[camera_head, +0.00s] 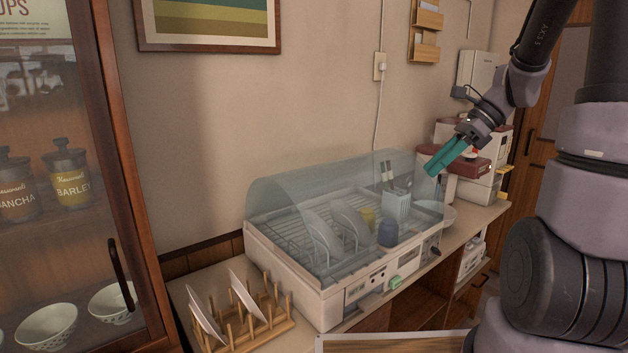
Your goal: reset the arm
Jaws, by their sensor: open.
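My gripper (447,158) is at the upper right, with teal fingers pointing down and left. It is open and I see nothing held in it. It is above and just right of the dish dryer (300,286), apart from its clear curved lid (300,205). The lid covers the dryer's rack. Inside I see plates (322,238), a yellow item (367,217), a dark blue cup (388,233) and a light utensil holder (397,205). My arm reaches in from the right side.
A wooden plate rack (262,330) with two plates (205,316) stands left of the dryer. A glass-fronted cabinet (120,150) is at the far left. Red and white appliances (470,185) stand behind my gripper. A wooden surface edge (395,343) is at the bottom.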

